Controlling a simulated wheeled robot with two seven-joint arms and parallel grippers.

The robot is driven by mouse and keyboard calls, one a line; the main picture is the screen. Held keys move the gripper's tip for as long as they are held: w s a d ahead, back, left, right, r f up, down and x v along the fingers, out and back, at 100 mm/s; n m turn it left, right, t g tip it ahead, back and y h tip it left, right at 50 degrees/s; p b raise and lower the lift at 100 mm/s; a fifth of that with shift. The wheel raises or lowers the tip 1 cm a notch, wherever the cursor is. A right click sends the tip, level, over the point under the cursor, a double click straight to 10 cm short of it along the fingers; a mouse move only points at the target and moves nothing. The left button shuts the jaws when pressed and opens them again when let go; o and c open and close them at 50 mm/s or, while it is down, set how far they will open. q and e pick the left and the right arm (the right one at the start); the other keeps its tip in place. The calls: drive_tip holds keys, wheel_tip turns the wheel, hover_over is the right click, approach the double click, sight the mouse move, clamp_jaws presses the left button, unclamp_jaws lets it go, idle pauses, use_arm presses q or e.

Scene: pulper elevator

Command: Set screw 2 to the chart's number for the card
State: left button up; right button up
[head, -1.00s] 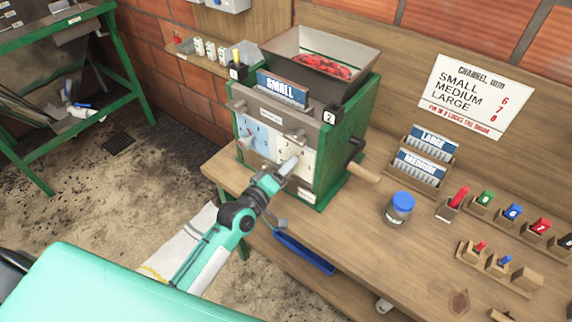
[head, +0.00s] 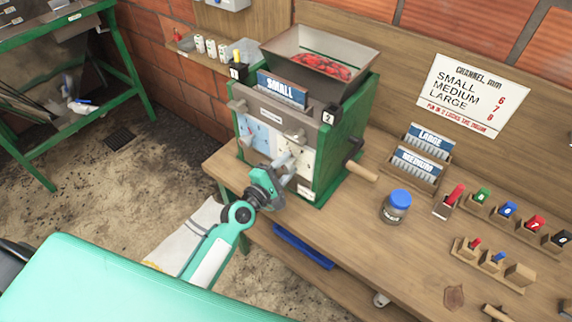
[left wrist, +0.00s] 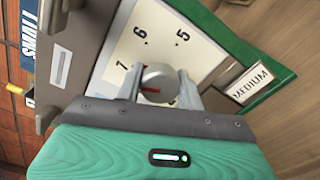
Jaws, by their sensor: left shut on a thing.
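The green pulper (head: 343,150) stands on the bench with a SMALL card (head: 282,90) on its front top. Screw 2's grey knob (left wrist: 158,80) sits on the white dial plate (head: 300,156), under the black tag marked 2 (head: 329,116). My left gripper (head: 287,162) is shut on this knob, with a finger on either side in the left wrist view (left wrist: 159,88). The knob carries a red mark; the numbers 5, 6 and 7 show around it, others are hidden. My right gripper is out of view.
A blue dial plate (head: 256,133) is left of the white one. A crank handle (head: 361,172) sticks out at right. LARGE (head: 428,141) and MEDIUM (head: 416,163) card racks, a blue-lidded jar (head: 397,206) and coloured pins stand further right. A tag reads MEDIUM (left wrist: 249,83) low on the machine.

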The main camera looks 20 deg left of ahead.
use_arm(q)
drive_tip(key=shift+n, duration=0.6)
drive_tip(key=o, duration=1)
drive_tip(key=b+v, duration=0.4)
drive_tip(key=v, duration=0.9)
drive_tip(key=shift+s+a, duration=0.15)
drive_tip(key=shift+s, duration=0.2)
